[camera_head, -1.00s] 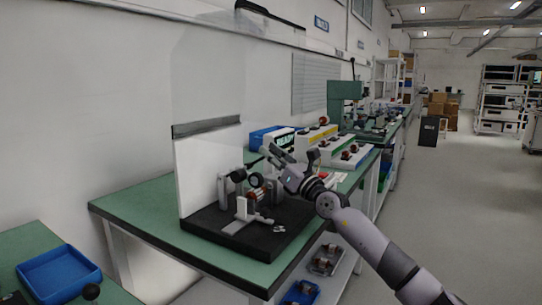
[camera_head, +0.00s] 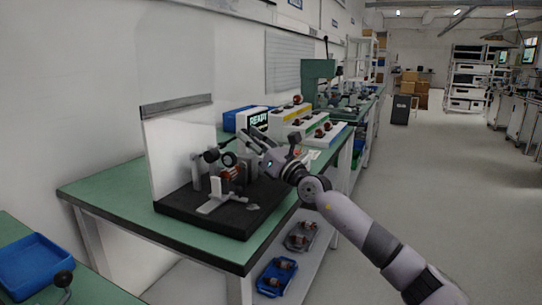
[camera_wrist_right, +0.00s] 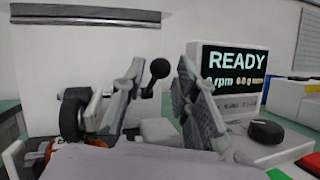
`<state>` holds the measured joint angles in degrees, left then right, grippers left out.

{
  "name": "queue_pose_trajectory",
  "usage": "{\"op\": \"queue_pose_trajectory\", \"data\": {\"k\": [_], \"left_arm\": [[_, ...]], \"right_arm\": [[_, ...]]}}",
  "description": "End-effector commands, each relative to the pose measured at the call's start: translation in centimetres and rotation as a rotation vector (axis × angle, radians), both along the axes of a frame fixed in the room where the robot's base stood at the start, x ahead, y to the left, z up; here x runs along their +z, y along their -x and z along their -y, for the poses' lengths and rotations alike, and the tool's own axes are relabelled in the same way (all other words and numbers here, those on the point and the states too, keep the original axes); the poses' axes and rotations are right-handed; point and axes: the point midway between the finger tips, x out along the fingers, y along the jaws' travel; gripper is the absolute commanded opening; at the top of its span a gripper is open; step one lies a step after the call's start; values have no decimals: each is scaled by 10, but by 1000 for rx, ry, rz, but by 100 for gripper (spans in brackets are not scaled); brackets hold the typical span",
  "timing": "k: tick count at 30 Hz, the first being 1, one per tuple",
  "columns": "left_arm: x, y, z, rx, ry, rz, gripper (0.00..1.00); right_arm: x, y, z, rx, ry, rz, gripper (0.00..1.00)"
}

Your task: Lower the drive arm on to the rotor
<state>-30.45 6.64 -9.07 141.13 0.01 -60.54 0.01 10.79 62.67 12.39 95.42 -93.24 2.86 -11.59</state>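The test rig stands on a black base (camera_head: 205,217) on the green bench. The copper-coloured rotor (camera_head: 232,173) sits in the middle of the rig. A black wheel (camera_head: 229,158) shows above it. In the right wrist view the wheel (camera_wrist_right: 75,113) stands at the left, over a bit of orange-copper. A black ball knob (camera_wrist_right: 159,68) on a short stem stands up in that view, between the fingers. My right gripper (camera_head: 256,146) is at the rig's right side; its fingers are apart in the right wrist view (camera_wrist_right: 158,100). I cannot tell if they touch the arm. My left gripper is out of view.
A display reading READY (camera_wrist_right: 235,70) stands close behind the gripper at the right. Sloped coloured boxes (camera_head: 310,130) line the bench beyond. A clear guard with a white panel (camera_head: 180,155) closes the rig's back left. A blue tray (camera_head: 35,262) lies on the near-left bench.

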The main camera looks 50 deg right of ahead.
Motion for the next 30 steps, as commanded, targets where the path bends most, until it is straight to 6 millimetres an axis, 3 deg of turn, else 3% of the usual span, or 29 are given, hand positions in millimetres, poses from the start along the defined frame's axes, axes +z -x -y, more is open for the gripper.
{"op": "queue_pose_trajectory", "data": {"k": [18, 30], "left_arm": [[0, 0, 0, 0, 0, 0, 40], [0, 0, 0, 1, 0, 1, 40]], "right_arm": [[-32, 77, 0, 3, -4, -1, 28], [-35, 86, 0, 1, 1, -2, 28]]}}
